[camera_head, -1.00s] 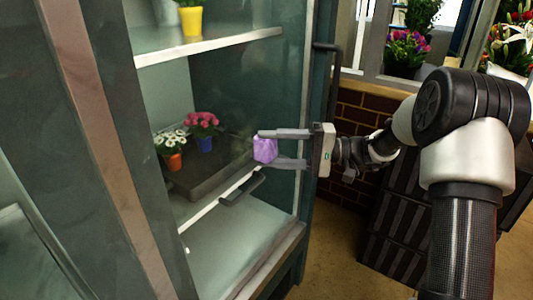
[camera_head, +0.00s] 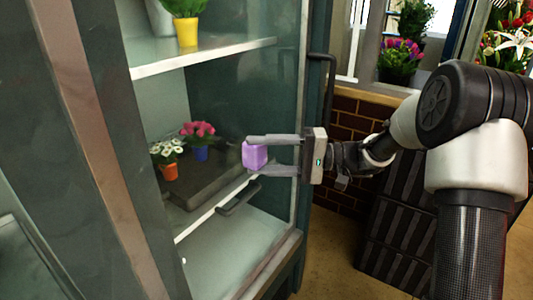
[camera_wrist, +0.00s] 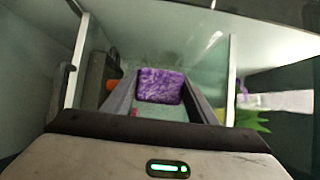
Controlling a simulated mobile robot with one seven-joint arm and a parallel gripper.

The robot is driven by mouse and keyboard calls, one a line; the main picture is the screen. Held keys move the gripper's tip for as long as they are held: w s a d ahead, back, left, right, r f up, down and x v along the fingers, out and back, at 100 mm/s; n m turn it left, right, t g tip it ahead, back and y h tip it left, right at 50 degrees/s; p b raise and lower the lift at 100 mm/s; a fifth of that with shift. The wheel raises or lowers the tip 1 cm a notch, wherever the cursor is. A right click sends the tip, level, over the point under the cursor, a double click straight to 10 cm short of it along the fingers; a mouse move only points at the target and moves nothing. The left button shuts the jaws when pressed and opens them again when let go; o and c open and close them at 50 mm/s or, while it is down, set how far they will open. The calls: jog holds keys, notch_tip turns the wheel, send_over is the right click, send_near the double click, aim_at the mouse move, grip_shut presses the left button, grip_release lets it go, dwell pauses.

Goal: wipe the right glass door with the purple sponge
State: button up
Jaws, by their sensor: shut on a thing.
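The purple sponge (camera_head: 255,156) is held between the fingertips of my gripper (camera_head: 262,155), which is shut on it. It also shows in the wrist view (camera_wrist: 160,86), between the two fingers of my gripper (camera_wrist: 160,92). The right glass door (camera_head: 232,95) is in front of the cabinet's shelves, with a dark vertical handle (camera_head: 328,110) at its right edge. The sponge is at or very close to the glass; I cannot tell whether it touches. Faint smudges show on the glass in the wrist view.
A brick wall (camera_head: 352,122) and dark crates (camera_head: 388,235) stand to the right.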

jog(key=shift+s+a+b, duration=0.2)
jog(key=shift+s+a, duration=0.3)
jog(key=shift+s, duration=0.4)
jog(key=shift+s+a+b, duration=0.15)
jog(key=shift+s+a, duration=0.3)
jog(key=shift+s, duration=0.4)
jog(key=shift+s+a+b, duration=0.15)
jog(key=shift+s+a, duration=0.35)
jog(key=shift+s, duration=0.25)
jog(key=shift+s+a+b, duration=0.15)
jog(key=shift+s+a, duration=0.35)
jog(key=shift+s, duration=0.2)
jog(key=shift+r+p, duration=0.75)
jog(key=shift+r, duration=0.4)
jog(key=w+d, duration=0.5)
jog(key=w, duration=0.4)
jog(key=shift+d+p, duration=0.2)
jog(key=shift+p, duration=0.15)
jog(key=s+d, duration=0.3)
jog(key=d, duration=0.2)
jog(key=shift+d, duration=0.2)
